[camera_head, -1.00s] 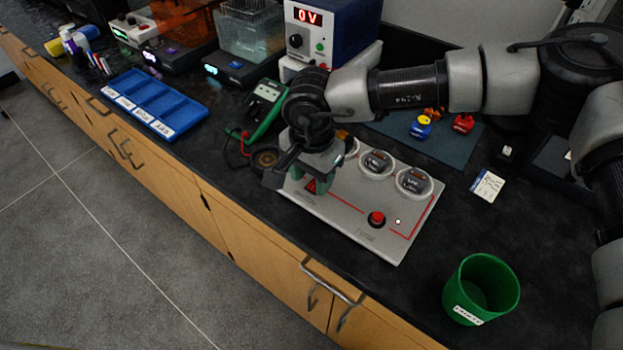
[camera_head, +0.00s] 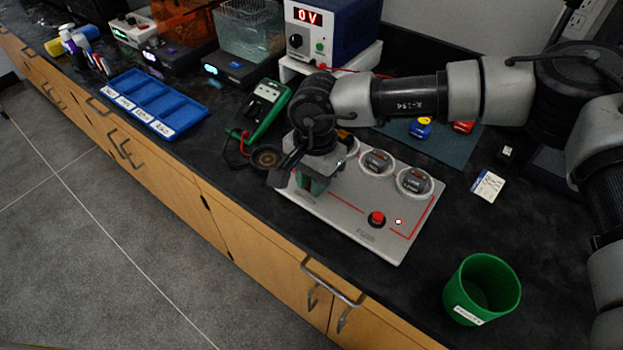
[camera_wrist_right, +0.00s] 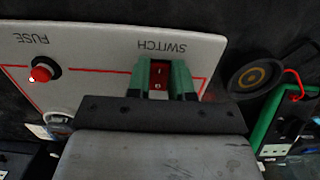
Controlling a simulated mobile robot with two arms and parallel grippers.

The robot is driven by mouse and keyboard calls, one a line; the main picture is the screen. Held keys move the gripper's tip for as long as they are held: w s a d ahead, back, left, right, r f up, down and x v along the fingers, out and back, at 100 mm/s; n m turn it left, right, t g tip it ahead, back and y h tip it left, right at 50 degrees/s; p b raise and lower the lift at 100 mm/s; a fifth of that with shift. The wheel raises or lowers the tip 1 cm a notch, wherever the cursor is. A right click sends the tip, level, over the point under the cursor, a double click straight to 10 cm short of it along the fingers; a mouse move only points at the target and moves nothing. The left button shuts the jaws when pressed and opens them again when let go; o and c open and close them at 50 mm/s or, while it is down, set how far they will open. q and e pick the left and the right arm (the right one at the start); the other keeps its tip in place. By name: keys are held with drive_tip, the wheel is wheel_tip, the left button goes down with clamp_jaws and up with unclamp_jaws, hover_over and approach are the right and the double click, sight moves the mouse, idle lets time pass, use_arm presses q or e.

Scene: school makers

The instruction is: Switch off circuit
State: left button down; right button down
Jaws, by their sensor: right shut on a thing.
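The light grey circuit board (camera_head: 345,217) lies on the dark bench, with a red line, a red fuse button (camera_head: 377,218) and round glass-topped parts (camera_head: 376,162) on it. My right gripper (camera_head: 313,185) is over the board's left end and hides the switch in the head view. In the right wrist view, the red rocker switch (camera_wrist_right: 159,78), beside the printed word SWITCH, sits between the green fingertips of my right gripper (camera_wrist_right: 163,80). The fingers are close against its sides. The fuse button (camera_wrist_right: 41,71) shows at the left there. My left gripper is not in view.
A green cup (camera_head: 481,290) stands at the right front. A green multimeter (camera_head: 262,108) and a black round coil (camera_head: 267,158) lie left of the board. A blue tray (camera_head: 155,104) is farther left. A power supply (camera_head: 331,30) reading 0 V stands behind.

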drive_tip(key=shift+w+d+r+g+y, duration=0.1)
drive_tip(key=shift+w+r+g+y, duration=0.1)
drive_tip(key=shift+g+y, duration=0.6)
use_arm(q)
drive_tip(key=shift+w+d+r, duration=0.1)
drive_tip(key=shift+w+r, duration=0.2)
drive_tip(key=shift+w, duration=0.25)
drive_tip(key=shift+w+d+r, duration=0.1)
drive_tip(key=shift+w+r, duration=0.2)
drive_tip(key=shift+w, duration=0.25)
use_arm(e)
drive_tip(key=c, duration=1)
unclamp_jaws()
drive_tip(key=v, duration=1)
drive_tip(key=shift+w+r, duration=0.2)
drive_tip(key=shift+r, duration=0.15)
